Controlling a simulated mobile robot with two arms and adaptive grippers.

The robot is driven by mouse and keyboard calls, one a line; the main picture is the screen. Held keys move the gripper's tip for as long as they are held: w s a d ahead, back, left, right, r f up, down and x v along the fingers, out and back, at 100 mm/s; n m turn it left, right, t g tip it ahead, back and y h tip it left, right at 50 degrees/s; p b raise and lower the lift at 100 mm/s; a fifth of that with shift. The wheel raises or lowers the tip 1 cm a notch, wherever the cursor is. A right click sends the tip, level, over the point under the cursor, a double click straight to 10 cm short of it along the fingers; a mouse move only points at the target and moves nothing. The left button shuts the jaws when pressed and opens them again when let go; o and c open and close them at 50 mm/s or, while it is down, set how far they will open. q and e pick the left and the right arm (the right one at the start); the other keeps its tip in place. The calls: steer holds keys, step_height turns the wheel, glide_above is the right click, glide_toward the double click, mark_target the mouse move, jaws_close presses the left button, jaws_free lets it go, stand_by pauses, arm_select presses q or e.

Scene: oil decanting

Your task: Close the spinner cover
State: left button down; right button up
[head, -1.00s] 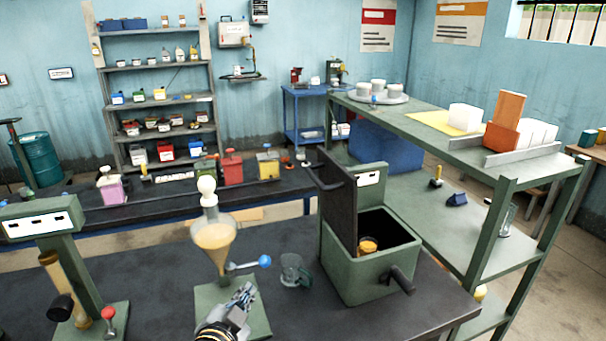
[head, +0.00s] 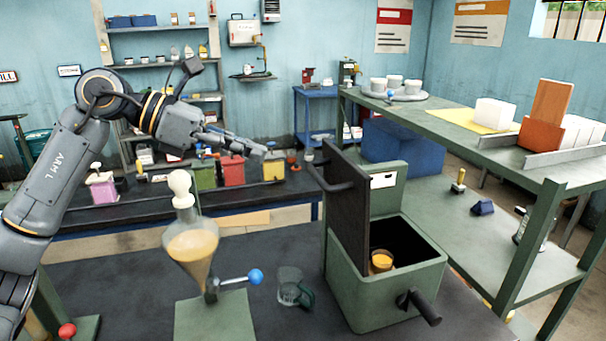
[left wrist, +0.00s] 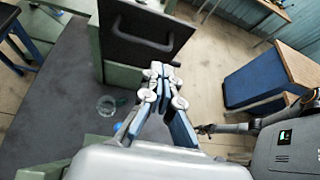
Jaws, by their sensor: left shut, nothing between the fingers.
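The spinner is a green box (head: 385,290) on the dark bench, open at the top. Its dark cover (head: 350,205) stands upright at the box's left side, with a bar handle (head: 330,173) on its left face. A cup of amber liquid (head: 381,261) sits inside, and a black crank (head: 420,305) is on the front. My left gripper (head: 262,152) is shut and empty, raised to the left of the cover and apart from it. In the left wrist view the gripper (left wrist: 163,75) appears in front of the cover (left wrist: 145,30) and its handle (left wrist: 140,38).
A flask of amber liquid (head: 190,250) on a green stand with a blue-knobbed valve (head: 255,277) and a glass mug (head: 290,287) stand left of the spinner. A green shelf rack (head: 530,240) is to the right.

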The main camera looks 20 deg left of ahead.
arm_select(q)
steer(key=w+d+f+y+p, duration=0.1)
steer(key=w+d+f+p, duration=0.3)
steer(key=w+d+f, duration=0.2)
steer(key=shift+w+y+p, duration=0.25)
steer(key=shift+y+p, duration=0.15)
stand_by(0.3)
steer(key=shift+r, duration=0.1)
